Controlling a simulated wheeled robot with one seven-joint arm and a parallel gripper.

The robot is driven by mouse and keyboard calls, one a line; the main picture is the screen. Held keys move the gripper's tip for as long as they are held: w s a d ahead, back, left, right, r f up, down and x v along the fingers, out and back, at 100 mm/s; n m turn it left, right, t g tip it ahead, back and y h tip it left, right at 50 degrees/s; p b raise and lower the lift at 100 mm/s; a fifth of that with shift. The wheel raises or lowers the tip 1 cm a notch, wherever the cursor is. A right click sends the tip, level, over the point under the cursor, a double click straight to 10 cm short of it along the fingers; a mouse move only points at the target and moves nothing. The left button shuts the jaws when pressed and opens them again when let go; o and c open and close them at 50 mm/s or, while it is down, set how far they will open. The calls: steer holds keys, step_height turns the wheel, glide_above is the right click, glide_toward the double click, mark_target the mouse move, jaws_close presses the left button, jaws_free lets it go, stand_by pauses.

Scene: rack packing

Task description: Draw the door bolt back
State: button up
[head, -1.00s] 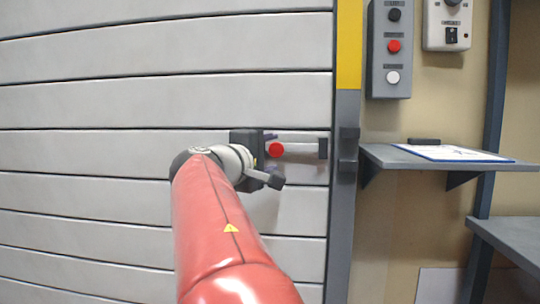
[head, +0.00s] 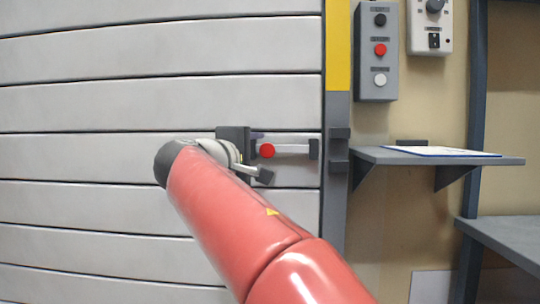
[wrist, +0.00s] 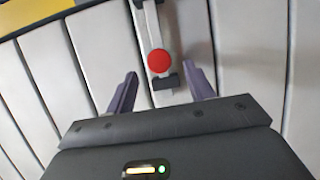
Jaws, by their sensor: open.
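The door bolt (head: 291,149) is a pale metal bar with a round red knob (head: 267,151), mounted on the slatted grey door (head: 160,60). A dark guide (head: 313,149) holds its right part. I cannot tell whether its end sits in the dark keeper (head: 340,150) on the door post. My gripper (wrist: 163,73) is open, facing the door at the knob. In the wrist view the red knob (wrist: 159,61) shows between the two purple fingers, at about the fingertips, with gaps on both sides. My gripper partly hides the bolt's left part in the head view.
Right of the post, a grey shelf (head: 365,156) with a paper on it juts from the wall. A button box (head: 377,50) and a switch box (head: 431,25) hang above. A lower bench (head: 510,236) stands at the far right. The door face around the bolt is flat and clear.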

mark_target(266, 151)
steer(key=p+x, duration=0.1)
steer(key=x, duration=0.6)
steer(key=shift+w+d, duration=0.1)
steer(key=shift+w, duration=0.15)
jaws_close()
